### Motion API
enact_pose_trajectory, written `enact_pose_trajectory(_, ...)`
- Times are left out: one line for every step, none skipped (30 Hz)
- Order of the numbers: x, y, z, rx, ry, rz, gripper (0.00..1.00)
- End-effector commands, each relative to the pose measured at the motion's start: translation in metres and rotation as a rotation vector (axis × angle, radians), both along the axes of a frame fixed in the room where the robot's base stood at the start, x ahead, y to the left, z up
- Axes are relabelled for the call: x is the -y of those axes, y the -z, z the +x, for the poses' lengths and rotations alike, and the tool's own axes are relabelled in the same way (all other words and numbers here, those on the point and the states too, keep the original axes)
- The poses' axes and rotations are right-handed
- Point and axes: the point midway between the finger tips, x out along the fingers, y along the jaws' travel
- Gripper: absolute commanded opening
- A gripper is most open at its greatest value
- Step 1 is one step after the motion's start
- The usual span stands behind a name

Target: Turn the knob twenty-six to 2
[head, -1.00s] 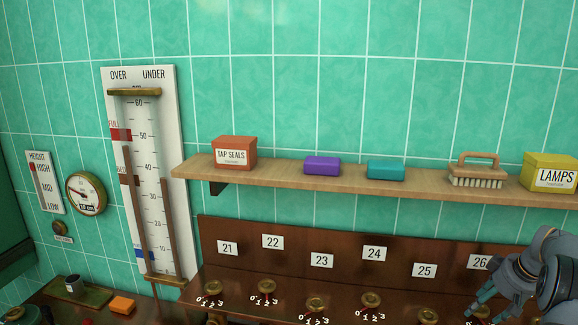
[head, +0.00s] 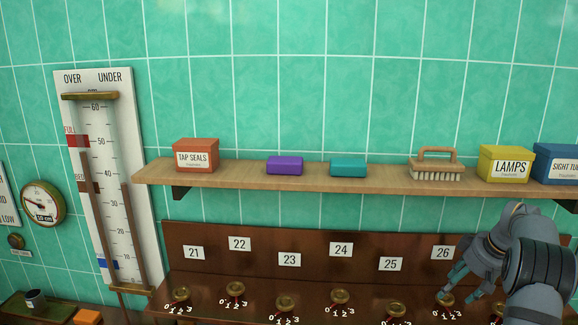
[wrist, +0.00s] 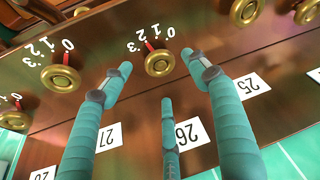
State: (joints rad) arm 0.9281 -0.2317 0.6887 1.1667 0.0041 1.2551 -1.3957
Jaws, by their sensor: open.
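Knob twenty-six (head: 445,299) is a round brass knob on the dark wooden panel, below the white label 26 (head: 443,253). In the wrist view, which is upside down, the knob (wrist: 159,62) has a red pointer and the numerals 0 to 3 beside it. The pointer leans to the upper left, seemingly near the 2; the exact reading is hard to tell. My gripper (wrist: 156,68) is open, with its teal fingers spread around the line of sight to the knob. In the head view my gripper (head: 467,295) is close beside the knob; contact cannot be told.
Knob 25 (head: 396,311) and knob 24 (head: 340,297) stand to the left in the head view. Knob 27 (wrist: 60,78) is left in the wrist view. A shelf (head: 237,174) with boxes and a brush (head: 436,164) runs above the panel.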

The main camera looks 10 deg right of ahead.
Motion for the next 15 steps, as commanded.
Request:
enact_pose_trajectory(-0.002, 0.011, 0.004, -0.003, -0.002, 0.003, 0.6)
enact_pose_trajectory(-0.002, 0.017, 0.006, -0.003, 0.0, 0.003, 0.6)
enact_pose_trajectory(-0.003, 0.026, 0.009, -0.003, 0.0, 0.003, 0.6)
enact_pose_trajectory(-0.003, 0.031, 0.012, -0.003, 0.001, 0.003, 0.6)
enact_pose_trajectory(-0.004, 0.038, 0.014, -0.003, 0.001, 0.003, 0.6)
enact_pose_trajectory(-0.004, 0.045, 0.017, -0.002, 0.0, 0.0, 0.6)
enact_pose_trajectory(-0.005, 0.045, 0.018, 0.002, 0.027, -0.002, 0.6)
enact_pose_trajectory(-0.005, 0.044, 0.017, 0.004, 0.058, -0.004, 0.6)
enact_pose_trajectory(-0.005, 0.044, 0.017, 0.004, 0.097, -0.004, 0.6)
enact_pose_trajectory(-0.006, 0.044, 0.017, 0.003, 0.125, -0.003, 0.6)
enact_pose_trajectory(-0.006, 0.044, 0.017, 0.004, 0.153, -0.003, 0.6)
enact_pose_trajectory(-0.007, 0.044, 0.017, 0.003, 0.189, -0.003, 0.6)
enact_pose_trajectory(-0.007, 0.044, 0.017, 0.003, 0.217, -0.003, 0.6)
enact_pose_trajectory(-0.007, 0.044, 0.017, 0.001, 0.243, -0.003, 0.6)
enact_pose_trajectory(-0.007, 0.043, 0.017, 0.003, 0.278, -0.004, 0.6)
